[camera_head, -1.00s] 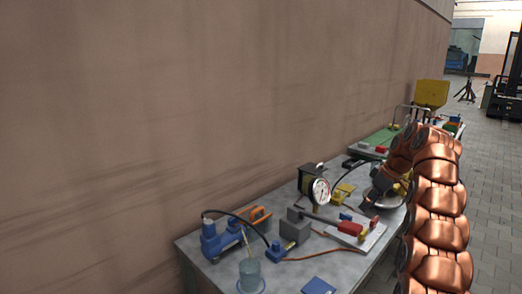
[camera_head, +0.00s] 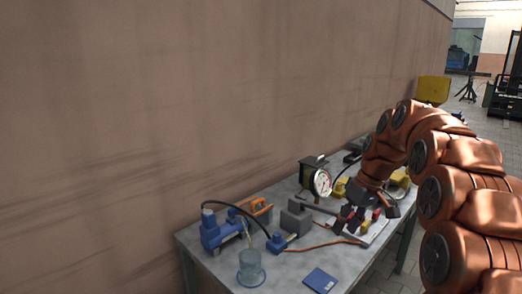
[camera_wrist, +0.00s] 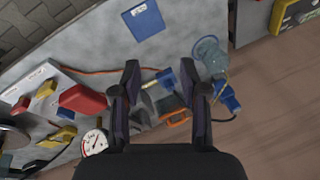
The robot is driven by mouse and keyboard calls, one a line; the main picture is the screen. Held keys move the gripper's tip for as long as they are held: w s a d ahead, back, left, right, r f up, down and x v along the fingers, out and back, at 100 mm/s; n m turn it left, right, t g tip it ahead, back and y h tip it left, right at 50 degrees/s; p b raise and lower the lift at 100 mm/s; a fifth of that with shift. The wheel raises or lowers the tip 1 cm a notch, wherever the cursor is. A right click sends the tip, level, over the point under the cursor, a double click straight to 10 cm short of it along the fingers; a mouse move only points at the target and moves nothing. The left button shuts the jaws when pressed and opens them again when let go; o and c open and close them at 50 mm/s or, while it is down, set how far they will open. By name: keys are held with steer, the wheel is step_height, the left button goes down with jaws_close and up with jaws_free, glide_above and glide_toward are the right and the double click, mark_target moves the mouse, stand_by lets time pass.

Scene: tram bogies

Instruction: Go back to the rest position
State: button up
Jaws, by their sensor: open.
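My gripper (camera_head: 350,216) is in the head view at the end of my copper-coloured arm, over the right part of the grey workbench (camera_head: 222,266). In the wrist view its two dark fingers (camera_wrist: 165,82) stand wide apart with nothing held between them. Bench items show below and beyond the fingers, including a grey block and a blue part. My arm hides much of the far end of the bench in the head view.
The bench holds a dial gauge (camera_head: 321,183), blue pump (camera_head: 221,232), glass beaker (camera_head: 250,267), blue booklet (camera_head: 320,280), orange clamp (camera_head: 260,208) and red block (camera_wrist: 83,100). A brown wall (camera_head: 200,100) runs behind.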

steer(key=s+a+f+m+g+h+b, duration=0.15)
steer(key=s+f, duration=0.35)
steer(key=s, duration=0.8)
steer(key=s+a+f+m+g+h+b, duration=0.15)
steer(key=s+f, duration=0.45)
steer(key=s, duration=0.7)
steer(key=s+a+f+m+b, duration=0.15)
steer(key=s+f, duration=0.35)
steer(key=s, duration=0.8)
step_height(320, 180, up, 16)
steer(key=t+p, duration=0.1)
steer(key=p, duration=1.3)
steer(key=shift+w+d, duration=0.2)
steer(key=shift+d, duration=0.25)
steer(key=shift+a, duration=0.1)
steer(key=shift+c, duration=0.2)
